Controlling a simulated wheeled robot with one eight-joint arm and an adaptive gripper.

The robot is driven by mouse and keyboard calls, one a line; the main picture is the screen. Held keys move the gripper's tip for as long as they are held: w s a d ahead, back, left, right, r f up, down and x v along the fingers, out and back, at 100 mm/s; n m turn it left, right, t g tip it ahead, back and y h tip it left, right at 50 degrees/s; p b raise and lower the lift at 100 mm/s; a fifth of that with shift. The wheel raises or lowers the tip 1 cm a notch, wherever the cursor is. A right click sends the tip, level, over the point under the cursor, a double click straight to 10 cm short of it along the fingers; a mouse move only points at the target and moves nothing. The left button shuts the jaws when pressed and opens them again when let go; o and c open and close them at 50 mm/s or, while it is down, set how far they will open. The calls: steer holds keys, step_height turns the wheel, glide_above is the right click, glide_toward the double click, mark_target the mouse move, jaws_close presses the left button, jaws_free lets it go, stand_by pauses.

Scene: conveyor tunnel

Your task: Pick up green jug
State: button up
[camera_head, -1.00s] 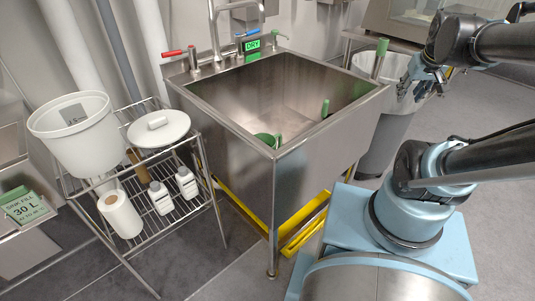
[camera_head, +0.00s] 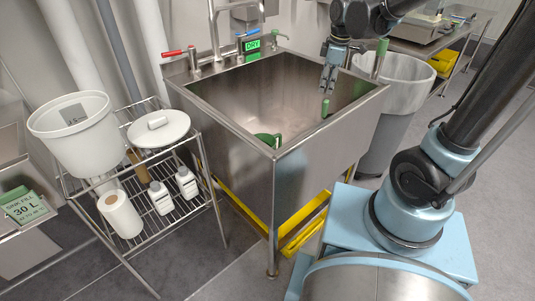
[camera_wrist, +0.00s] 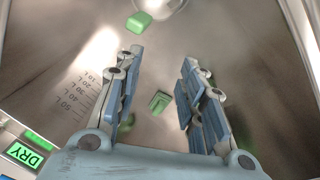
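My gripper (camera_head: 329,80) is over the right part of the steel sink, fingers pointing down. In the wrist view its two fingers (camera_wrist: 165,100) are wide apart with nothing between their tips. A curved green piece (camera_head: 268,139) shows inside the sink's front corner, mostly hidden by the wall. A small upright green piece (camera_head: 325,108) shows just below my gripper. In the wrist view a small green piece (camera_wrist: 159,102) lies beyond the gap between the fingers, and another (camera_wrist: 139,22) is at the top beside a pale round shape. I cannot tell which green piece is the jug.
The steel sink (camera_head: 312,165) has high walls around the work space. A faucet (camera_head: 214,30) and a "DRY" sign (camera_head: 252,45) are at the back. A grey bin (camera_head: 384,130) stands right of the sink; a wire rack (camera_head: 178,205) with a white bucket (camera_head: 75,135) stands left.

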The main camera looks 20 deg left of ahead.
steer(key=s+a+f+n+g, duration=0.1)
steer(key=s+a+f+n, duration=0.15)
steer(key=a, duration=0.25)
steer(key=s+a+f+n+h, duration=0.1)
steer(key=s+a+f+n, duration=0.15)
steer(key=a+n, duration=0.2)
steer(key=s+a+f+n+g, duration=0.1)
steer(key=s+a+f+n, duration=0.15)
steer(key=a, duration=0.25)
glide_toward(281, 139)
steer(key=shift+m, duration=0.25)
steer(key=f, duration=0.2)
steer(key=a+f, duration=0.1)
steer(key=f, duration=0.2)
steer(key=shift+w+a+f, duration=0.2)
steer(key=shift+a+f, duration=0.05)
steer(key=shift+f, duration=0.15)
steer(key=shift+d+f, duration=0.15)
steer(key=shift+f, duration=0.8)
steer(key=shift+d+f, duration=0.2)
steer(key=shift+f, duration=1.65)
